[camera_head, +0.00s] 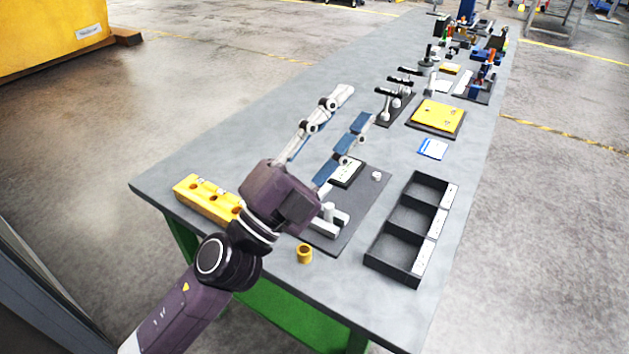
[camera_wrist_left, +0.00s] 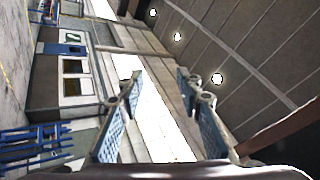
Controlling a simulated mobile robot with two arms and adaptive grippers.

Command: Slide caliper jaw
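My left gripper (camera_head: 353,107) is open and empty above the grey table, its two long fingers apart and pointing to the far right. In the left wrist view the same open fingers (camera_wrist_left: 160,76) show against the hall's wall and ceiling, with no table. Below the gripper lies a dark mat (camera_head: 352,228). It carries a grey-white fixture (camera_head: 328,228) with upright blocks, partly hidden by my gripper, a small black-and-white item (camera_head: 347,173) and a small white piece (camera_head: 376,176). I cannot make out which of these is the caliper or its jaw. My right gripper is not in view.
A yellow block with holes (camera_head: 208,200) lies at the left edge, partly behind my arm. A black three-compartment tray (camera_head: 394,263) is at right. Several tools and a yellow plate (camera_head: 437,115) stand farther back. The table's far-left part is clear.

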